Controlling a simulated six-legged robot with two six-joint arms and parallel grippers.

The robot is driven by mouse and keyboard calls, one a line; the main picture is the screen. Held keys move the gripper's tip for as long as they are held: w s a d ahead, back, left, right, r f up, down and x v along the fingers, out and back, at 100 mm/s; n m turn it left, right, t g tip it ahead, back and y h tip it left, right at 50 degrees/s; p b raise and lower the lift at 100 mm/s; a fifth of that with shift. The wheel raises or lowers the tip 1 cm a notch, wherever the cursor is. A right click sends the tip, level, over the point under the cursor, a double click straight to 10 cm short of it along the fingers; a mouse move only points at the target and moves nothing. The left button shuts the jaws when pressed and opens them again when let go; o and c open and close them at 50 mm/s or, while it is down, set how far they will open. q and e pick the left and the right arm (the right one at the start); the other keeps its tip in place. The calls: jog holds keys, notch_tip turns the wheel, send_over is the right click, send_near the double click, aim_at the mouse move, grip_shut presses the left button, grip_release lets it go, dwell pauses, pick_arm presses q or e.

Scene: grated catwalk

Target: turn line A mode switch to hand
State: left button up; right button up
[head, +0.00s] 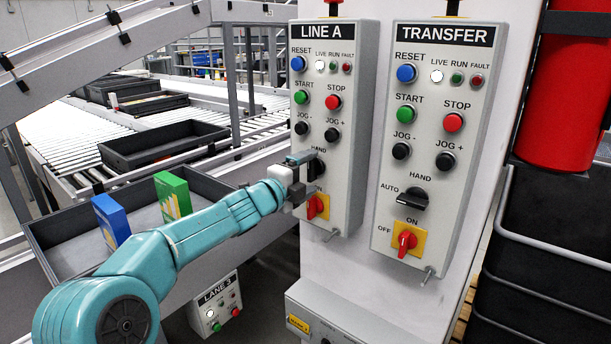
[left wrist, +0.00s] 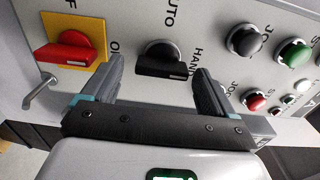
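The line A panel (head: 352,95) is the left of two grey control boxes. Its black mode switch (left wrist: 165,62) shows in the left wrist view between HAND and AUTO lettering. The handle lies lengthwise toward the HAND side, about parallel to the red switch handle beside it. My left gripper (head: 300,160) is at this switch in the head view and partly covers it and its labels. In the left wrist view my left gripper (left wrist: 155,90) is open, one finger on each side of the switch, with gaps visible. My right gripper is out of view.
The red ON/OFF switch (head: 318,206) sits just below on a yellow plate. Jog buttons (head: 302,129) are above. The TRANSFER panel (head: 440,130) stands close on the right, its black switch (head: 412,199) handle toward AUTO. A grey tray (head: 60,262) with two boxes lies at left.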

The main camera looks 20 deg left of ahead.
pick_arm(q)
jog(key=b+v, duration=0.3)
jog(key=v, duration=1.3)
jog(key=shift+s, duration=0.2)
